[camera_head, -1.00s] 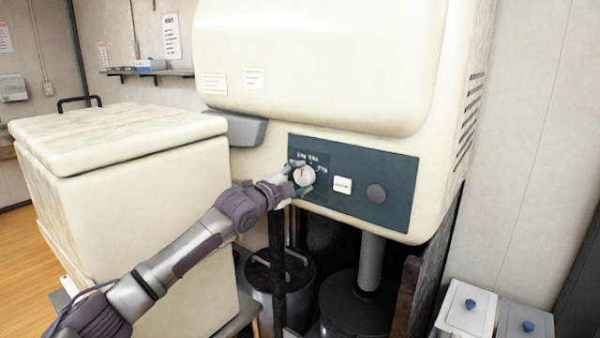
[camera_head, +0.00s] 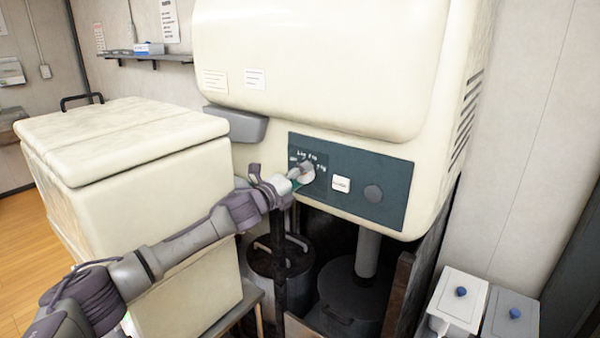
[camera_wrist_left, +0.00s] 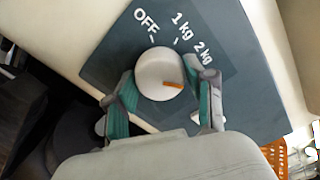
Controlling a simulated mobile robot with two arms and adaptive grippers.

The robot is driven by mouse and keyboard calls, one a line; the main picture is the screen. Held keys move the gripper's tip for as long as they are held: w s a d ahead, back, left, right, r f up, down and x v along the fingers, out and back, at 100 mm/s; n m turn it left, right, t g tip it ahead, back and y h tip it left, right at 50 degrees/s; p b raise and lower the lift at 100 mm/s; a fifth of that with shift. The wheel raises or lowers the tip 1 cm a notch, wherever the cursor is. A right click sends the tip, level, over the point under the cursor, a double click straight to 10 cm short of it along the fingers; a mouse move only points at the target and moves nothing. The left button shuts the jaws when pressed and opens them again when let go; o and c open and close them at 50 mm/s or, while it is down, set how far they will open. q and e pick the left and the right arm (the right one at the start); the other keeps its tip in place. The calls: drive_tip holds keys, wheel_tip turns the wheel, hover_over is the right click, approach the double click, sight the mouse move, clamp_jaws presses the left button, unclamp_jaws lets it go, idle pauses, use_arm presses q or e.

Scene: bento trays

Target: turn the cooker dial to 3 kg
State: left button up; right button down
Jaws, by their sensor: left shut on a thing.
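The cooker dial (camera_head: 308,175) is a round white knob at the left of the dark panel (camera_head: 388,163) on the cream cooker. In the left wrist view the dial (camera_wrist_left: 156,72) carries an orange mark that points right and slightly down, towards one finger. The labels OFF, 1 kg and 2 kg show around it; no 3 kg label is readable. My left gripper (camera_head: 297,178) is at the dial. Its two green-padded fingers (camera_wrist_left: 163,98) are shut on the dial from opposite sides. My right gripper is not in view.
A white button (camera_head: 341,184) and a dark round knob (camera_head: 373,194) sit right of the dial. Dark pots (camera_head: 345,298) are below the cooker, and lidded containers (camera_head: 463,300) at the lower right.

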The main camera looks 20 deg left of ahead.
use_arm(q)
drive_tip(key=shift+f+m, duration=0.1)
drive_tip(key=shift+m, duration=0.3)
drive_tip(key=o, duration=1.2)
drive_tip(key=v, duration=1.2)
